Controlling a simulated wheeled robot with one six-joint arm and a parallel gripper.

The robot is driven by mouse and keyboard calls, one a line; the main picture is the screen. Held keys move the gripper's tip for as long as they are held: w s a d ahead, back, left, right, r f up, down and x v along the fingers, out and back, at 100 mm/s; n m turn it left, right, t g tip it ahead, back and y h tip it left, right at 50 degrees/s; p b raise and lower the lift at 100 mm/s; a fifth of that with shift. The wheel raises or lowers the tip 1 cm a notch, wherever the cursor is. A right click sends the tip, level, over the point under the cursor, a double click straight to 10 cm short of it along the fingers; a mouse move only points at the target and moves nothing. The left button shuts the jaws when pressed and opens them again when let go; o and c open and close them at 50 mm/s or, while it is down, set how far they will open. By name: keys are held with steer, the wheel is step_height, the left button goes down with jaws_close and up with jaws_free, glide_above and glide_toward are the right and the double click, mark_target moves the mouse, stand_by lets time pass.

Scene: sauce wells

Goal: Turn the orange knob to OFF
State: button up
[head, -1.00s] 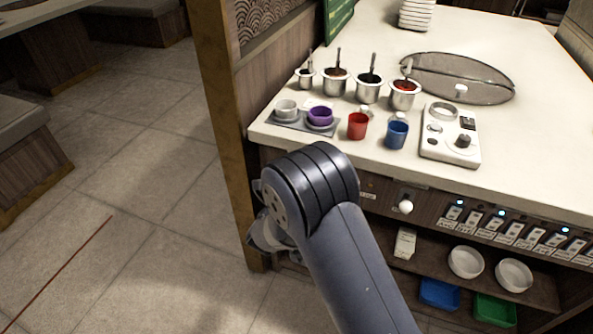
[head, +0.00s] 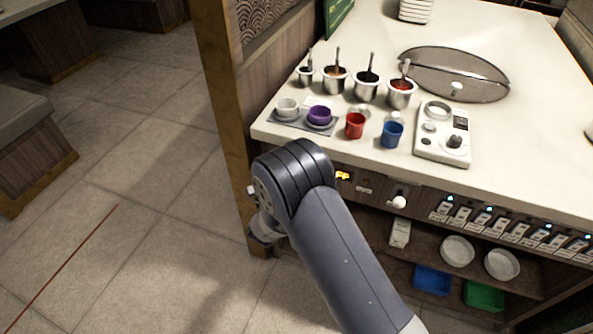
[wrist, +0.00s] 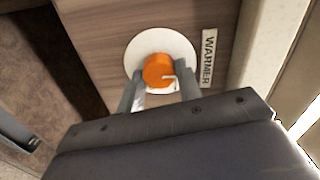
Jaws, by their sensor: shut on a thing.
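The orange knob (wrist: 158,69) sits on a round white plate (wrist: 134,55) on the wood-grain panel in the wrist view. A pale mark shows on the lower right of the knob's face. A white label reading WARMER (wrist: 208,58) stands to its right; no OFF mark is legible. My gripper (wrist: 160,84) is shut on the knob, one finger on each side. In the head view the knob cannot be made out, and my arm covers part of the counter front.
In the head view, a small orange-yellow patch (head: 342,175) shows beside my arm. A white knob (head: 399,202) and a row of switches are farther right. Cups, a red one (head: 354,126) and a blue one (head: 392,134), stand on the counter above. Open floor lies left.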

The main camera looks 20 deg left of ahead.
steer(key=shift+n, duration=0.3)
steer(key=o, duration=1)
steer(key=shift+c, duration=0.2)
steer(key=s+a, duration=0.1)
steer(key=s, duration=0.9)
steer(key=shift+s+r, duration=0.2)
steer(key=shift+s, duration=0.15)
steer(key=shift+w+a, duration=0.1)
steer(key=w+d, duration=0.1)
steer(key=w, duration=0.9)
steer(key=shift+w+f, duration=0.25)
steer(key=shift+w, duration=0.05)
